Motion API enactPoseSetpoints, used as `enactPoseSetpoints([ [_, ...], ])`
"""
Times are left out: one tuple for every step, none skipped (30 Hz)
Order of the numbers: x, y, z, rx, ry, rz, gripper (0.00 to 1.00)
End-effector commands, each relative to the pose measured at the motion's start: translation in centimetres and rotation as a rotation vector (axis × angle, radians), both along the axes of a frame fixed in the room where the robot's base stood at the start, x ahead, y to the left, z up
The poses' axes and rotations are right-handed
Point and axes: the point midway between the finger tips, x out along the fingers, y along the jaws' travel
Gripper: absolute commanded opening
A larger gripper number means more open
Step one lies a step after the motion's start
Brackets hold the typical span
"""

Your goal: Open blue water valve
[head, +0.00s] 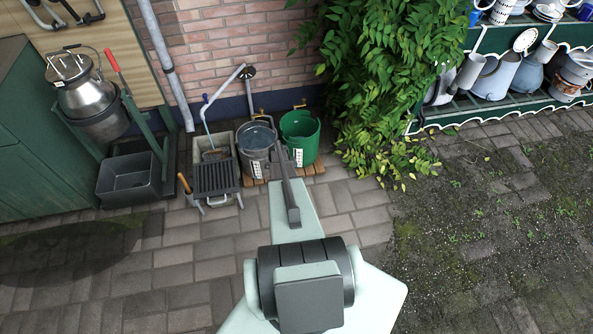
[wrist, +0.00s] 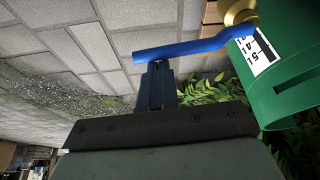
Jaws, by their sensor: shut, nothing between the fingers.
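The blue valve lever (wrist: 190,46) is a long bar across the upper middle of the wrist view. Its right end meets a brass fitting (wrist: 238,12) beside the green bucket. My gripper (wrist: 157,66) is shut and empty. Its fingertips are right at the lever near its left end; I cannot tell whether they touch. In the head view, my arm reaches toward the buckets, and I cannot make out the lever by the fingertips.
A green bucket (head: 301,142) and a grey bucket (head: 256,148) stand on a wooden pallet by the brick wall. The green bucket (wrist: 285,80) is close at the right in the wrist view. Leafy plants (head: 385,70) hang right of it. Paving in front is open.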

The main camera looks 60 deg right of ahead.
Motion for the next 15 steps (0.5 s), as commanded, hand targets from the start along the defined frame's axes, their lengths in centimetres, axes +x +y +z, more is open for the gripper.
enactPoseSetpoints([
  [0.2, 0.2, 0.0, 0.000, -0.001, -0.017, 0.00],
  [0.3, 0.4, 0.0, 0.000, -0.001, -0.014, 0.00],
  [0.4, 0.5, 0.0, 0.001, -0.001, -0.013, 0.00],
  [0.4, 0.6, 0.0, 0.000, -0.002, -0.012, 0.00],
  [0.5, 0.7, 0.0, 0.000, -0.001, -0.011, 0.00],
  [0.6, 0.8, 0.0, 0.000, -0.001, -0.011, 0.00],
  [0.6, 0.9, 0.0, 0.000, -0.001, -0.010, 0.00],
  [0.7, 1.0, 0.0, 0.000, -0.001, -0.010, 0.00],
  [0.8, 1.0, 0.0, 0.000, -0.001, -0.010, 0.00],
  [0.8, 1.1, 0.0, 0.000, -0.001, -0.010, 0.00],
  [0.8, 1.1, 0.0, 0.001, -0.002, -0.010, 0.00],
  [0.9, 1.2, 0.0, 0.001, -0.002, -0.010, 0.00],
  [0.9, 1.2, 0.0, 0.001, -0.002, -0.010, 0.00],
  [0.9, 1.2, 0.0, 0.002, -0.002, -0.010, 0.00],
  [1.0, 1.3, 0.0, 0.002, -0.002, -0.010, 0.00],
])
